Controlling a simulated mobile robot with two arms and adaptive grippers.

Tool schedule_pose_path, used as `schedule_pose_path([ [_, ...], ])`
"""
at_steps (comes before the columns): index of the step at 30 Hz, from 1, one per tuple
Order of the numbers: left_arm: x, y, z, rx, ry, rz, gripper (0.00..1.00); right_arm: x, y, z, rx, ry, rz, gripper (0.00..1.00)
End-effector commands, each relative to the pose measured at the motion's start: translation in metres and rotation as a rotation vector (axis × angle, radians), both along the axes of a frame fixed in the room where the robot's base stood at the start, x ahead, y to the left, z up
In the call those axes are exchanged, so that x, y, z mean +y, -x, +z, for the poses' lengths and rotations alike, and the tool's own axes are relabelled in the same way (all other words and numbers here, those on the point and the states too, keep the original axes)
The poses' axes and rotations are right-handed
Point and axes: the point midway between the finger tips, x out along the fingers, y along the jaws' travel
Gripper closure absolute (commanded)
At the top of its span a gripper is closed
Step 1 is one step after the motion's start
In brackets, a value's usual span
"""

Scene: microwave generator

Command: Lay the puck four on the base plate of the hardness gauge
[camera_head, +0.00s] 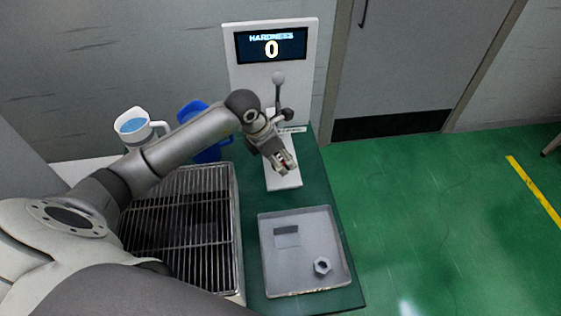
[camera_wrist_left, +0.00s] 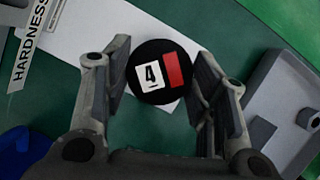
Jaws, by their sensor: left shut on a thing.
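The hardness gauge (camera_head: 236,75) stands at the back, its screen reading 0. Its white base plate (camera_head: 290,181) extends forward beneath my left gripper (camera_head: 284,166). In the left wrist view, puck four (camera_wrist_left: 159,91) is a black disc with a white label reading 4 and a red block. It sits between the two fingers of my left gripper (camera_wrist_left: 161,70), which is shut on it. The white base plate (camera_wrist_left: 110,30) lies behind and below the puck, which overlaps its edge in that view. The puck's height above the plate cannot be told. My right gripper is not in view.
A grey tray (camera_head: 285,275) holding a hex nut (camera_head: 322,266) sits at the front right of the green table. A wire rack (camera_head: 190,235) lies left of it. A white jug (camera_head: 135,127) and a blue jug (camera_head: 205,152) stand behind the rack. The gauge's lever (camera_head: 278,85) rises above the plate.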

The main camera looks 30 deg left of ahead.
Motion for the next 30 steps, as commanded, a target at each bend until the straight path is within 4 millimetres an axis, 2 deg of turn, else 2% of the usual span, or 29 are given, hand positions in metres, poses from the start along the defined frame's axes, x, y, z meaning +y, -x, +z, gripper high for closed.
schedule_pose_path([
  [9,0.001,-0.004,-0.032,0.002,0.001,0.002,0.72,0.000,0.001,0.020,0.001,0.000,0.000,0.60],
  [20,0.002,-0.004,-0.039,-0.001,-0.001,0.000,0.72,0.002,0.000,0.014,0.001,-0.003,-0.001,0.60],
  [21,0.002,-0.004,-0.039,0.000,0.000,0.001,0.45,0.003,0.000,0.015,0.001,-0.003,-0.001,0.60],
  [26,0.002,-0.004,-0.038,0.000,0.000,0.001,0.26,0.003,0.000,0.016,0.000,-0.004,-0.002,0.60],
  [30,0.002,-0.004,-0.038,0.000,0.000,0.001,0.26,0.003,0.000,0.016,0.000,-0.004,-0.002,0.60],
])
